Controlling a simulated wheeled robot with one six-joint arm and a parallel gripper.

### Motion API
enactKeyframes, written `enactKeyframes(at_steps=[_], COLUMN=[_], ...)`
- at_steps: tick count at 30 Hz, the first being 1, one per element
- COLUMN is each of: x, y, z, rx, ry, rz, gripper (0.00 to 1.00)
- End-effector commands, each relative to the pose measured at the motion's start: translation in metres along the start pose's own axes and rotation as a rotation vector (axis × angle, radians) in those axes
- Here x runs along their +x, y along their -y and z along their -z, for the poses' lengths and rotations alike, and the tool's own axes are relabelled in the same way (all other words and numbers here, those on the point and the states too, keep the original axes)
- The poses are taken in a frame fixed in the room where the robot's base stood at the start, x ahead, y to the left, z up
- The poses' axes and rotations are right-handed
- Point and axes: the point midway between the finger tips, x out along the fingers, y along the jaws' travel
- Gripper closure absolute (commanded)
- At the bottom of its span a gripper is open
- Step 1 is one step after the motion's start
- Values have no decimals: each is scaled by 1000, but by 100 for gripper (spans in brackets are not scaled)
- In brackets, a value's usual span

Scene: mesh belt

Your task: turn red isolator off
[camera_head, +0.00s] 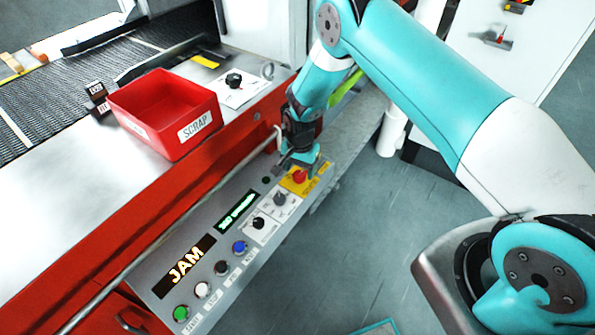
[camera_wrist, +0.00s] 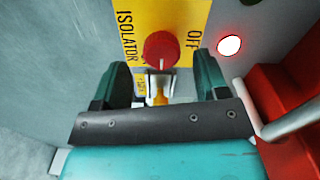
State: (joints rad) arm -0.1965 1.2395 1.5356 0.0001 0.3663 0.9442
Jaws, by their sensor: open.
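The red isolator knob (camera_wrist: 161,49) sits on a yellow plate (camera_wrist: 190,15) lettered ISOLATOR and OFF in the wrist view. In the head view the same red knob (camera_head: 299,176) is at the far end of the sloped control panel (camera_head: 190,240). My gripper (camera_wrist: 162,72) is open, its two dark fingers spread left and right of the knob, with space on both sides. I see no contact with it. In the head view my gripper (camera_head: 299,160) hangs over the knob and partly covers its plate. The knob's exact angle is hard to tell.
The panel carries a black selector (camera_head: 258,222), several push buttons, a lit JAM display (camera_head: 185,265) and a green display (camera_head: 236,211). A lit round lamp (camera_wrist: 229,45) is beside the plate. A red SCRAP bin (camera_head: 165,115) stands beyond the rail. A cabinet (camera_head: 510,50) stands at right.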

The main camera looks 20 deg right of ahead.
Motion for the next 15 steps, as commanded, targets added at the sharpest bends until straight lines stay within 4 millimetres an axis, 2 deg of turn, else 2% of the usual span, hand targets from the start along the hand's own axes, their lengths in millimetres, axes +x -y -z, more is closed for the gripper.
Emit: enactKeyframes(at_steps=[6,15], x=[22,26], y=[1,1], z=[0,0], rx=[-1,-2], ry=[0,0], rz=[0,0], gripper=[33,33])
